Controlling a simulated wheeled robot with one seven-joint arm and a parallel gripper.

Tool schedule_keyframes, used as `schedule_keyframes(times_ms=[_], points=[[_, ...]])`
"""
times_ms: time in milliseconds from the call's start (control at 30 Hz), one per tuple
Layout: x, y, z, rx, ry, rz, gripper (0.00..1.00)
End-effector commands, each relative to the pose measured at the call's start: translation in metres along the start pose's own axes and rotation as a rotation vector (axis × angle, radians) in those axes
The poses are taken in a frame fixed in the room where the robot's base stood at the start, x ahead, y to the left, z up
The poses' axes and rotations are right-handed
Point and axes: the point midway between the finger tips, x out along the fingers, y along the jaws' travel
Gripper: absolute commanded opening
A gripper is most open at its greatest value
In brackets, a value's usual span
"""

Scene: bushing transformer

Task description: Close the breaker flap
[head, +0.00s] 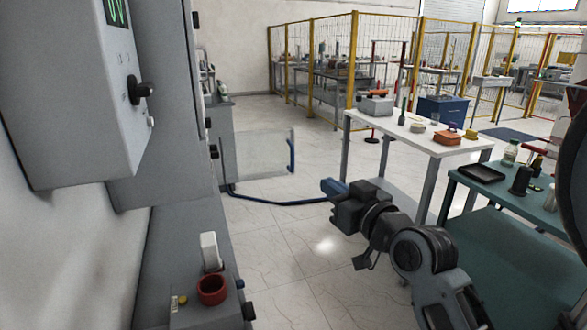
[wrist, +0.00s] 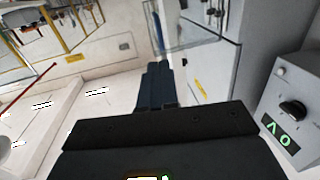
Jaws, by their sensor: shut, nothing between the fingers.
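The breaker flap appears to be the clear panel (head: 256,154) standing out from the grey cabinet front, with a blue handle (head: 291,155) on its outer edge. It stands open, upright. My gripper (head: 325,187) is shut and empty, to the right of and a little below the handle in the head view, apart from it in the picture. In the wrist view, the shut blue fingers (wrist: 158,68) point toward the flap (wrist: 188,30), whose blue handle (wrist: 157,28) shows just beyond the fingertips. I cannot tell the depth gap.
The grey cabinet (head: 165,120) with a knob box (head: 75,90) fills the left. A dark blue hose or bar (head: 275,201) runs low from the cabinet toward my gripper. A white table (head: 405,137) and a green table (head: 500,190) stand right. The floor between is clear.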

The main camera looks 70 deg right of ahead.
Motion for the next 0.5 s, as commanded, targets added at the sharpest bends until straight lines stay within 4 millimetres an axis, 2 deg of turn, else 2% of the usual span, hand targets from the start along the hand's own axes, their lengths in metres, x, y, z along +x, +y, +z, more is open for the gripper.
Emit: schedule_keyframes(times_ms=[500], points=[[0.053, 0.0, 0.003, 0.001, 0.004, 0.0, 0.0]])
